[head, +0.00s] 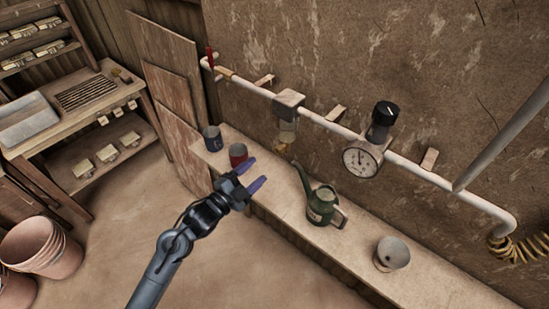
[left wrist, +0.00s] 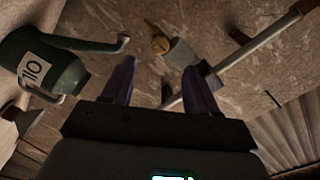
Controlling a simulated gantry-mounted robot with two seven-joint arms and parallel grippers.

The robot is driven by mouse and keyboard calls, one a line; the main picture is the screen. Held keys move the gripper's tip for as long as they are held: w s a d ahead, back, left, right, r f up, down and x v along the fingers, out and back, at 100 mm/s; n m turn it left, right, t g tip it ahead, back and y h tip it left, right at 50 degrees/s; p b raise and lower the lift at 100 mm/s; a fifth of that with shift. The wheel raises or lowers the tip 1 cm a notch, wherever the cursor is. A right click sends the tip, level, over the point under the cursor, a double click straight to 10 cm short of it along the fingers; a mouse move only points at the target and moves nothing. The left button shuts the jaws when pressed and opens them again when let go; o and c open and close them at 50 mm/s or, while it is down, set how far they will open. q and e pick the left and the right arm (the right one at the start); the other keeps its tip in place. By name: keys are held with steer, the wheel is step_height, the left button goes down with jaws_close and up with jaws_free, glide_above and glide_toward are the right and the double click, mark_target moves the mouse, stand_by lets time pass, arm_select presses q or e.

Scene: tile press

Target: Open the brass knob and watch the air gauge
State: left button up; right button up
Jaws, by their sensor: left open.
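The brass knob (head: 281,148) hangs at the bottom of a grey filter unit (head: 289,100) on the white wall pipe. In the left wrist view the knob (left wrist: 160,44) shows ahead, beyond the fingertips. The air gauge (head: 361,160) is a round white dial on the same pipe, right of the knob, below a black regulator cap (head: 385,113); its reading is too small to tell. My left gripper (head: 257,173) is open and empty, apart from the knob, and appears lower left of it. It also shows in the left wrist view (left wrist: 160,78). My right gripper is not in view.
A green oil can (head: 324,206) stands on the narrow bench near my left gripper. A red-handled lever (head: 210,58) is on the pipe's left end.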

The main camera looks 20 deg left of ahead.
mark_target(277, 152)
arm_select(q)
steer(key=x, duration=0.9)
steer(key=shift+w+d, duration=0.1)
steer(key=shift+w, duration=0.05)
steer(key=c, duration=1)
